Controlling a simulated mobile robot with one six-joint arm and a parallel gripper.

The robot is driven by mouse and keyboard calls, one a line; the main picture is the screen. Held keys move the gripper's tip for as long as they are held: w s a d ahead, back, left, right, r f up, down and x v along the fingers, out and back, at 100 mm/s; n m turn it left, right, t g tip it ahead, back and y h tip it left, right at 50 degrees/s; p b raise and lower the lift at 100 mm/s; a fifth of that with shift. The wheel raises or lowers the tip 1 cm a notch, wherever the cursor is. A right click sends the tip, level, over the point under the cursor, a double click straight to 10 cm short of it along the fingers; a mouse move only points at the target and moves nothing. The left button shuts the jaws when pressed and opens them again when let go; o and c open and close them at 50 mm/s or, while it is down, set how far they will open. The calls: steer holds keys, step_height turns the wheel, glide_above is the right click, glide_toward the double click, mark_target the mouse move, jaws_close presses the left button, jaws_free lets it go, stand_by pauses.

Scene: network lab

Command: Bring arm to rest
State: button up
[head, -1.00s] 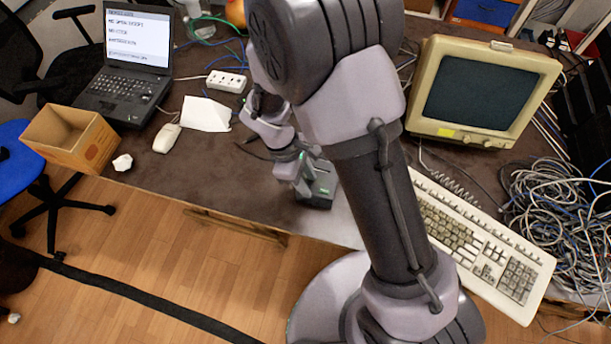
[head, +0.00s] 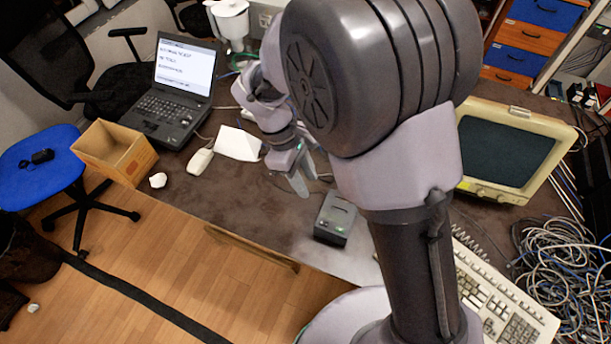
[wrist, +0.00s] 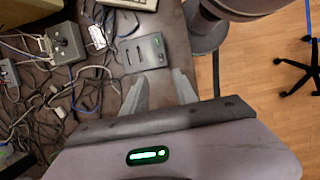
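My gripper (head: 302,184) hangs above the brown desk (head: 215,210) near its front edge, left of a small dark box-shaped device (head: 336,218). In the wrist view my gripper (wrist: 160,92) shows two grey fingers spread apart with nothing between them. The dark device (wrist: 146,53) lies beyond the fingertips there, standing free on the desk. My raised arm covers the middle of the head view and hides part of the desk behind it.
A laptop (head: 172,95), a white mouse (head: 200,162), a paper sheet (head: 237,144) and an open cardboard box (head: 115,152) are at the left. A monitor (head: 510,152), keyboard (head: 500,295) and tangled cables (head: 555,255) are at the right. Wood floor lies in front.

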steer(key=s+d+r+m+t+y+b, duration=0.5)
steer(key=s+d+r+m, duration=0.7)
steer(key=m, duration=0.6)
steer(key=shift+s+r+t+y+b, duration=0.3)
steer(key=shift+s+r+t+b, duration=0.25)
steer(key=shift+t, duration=0.45)
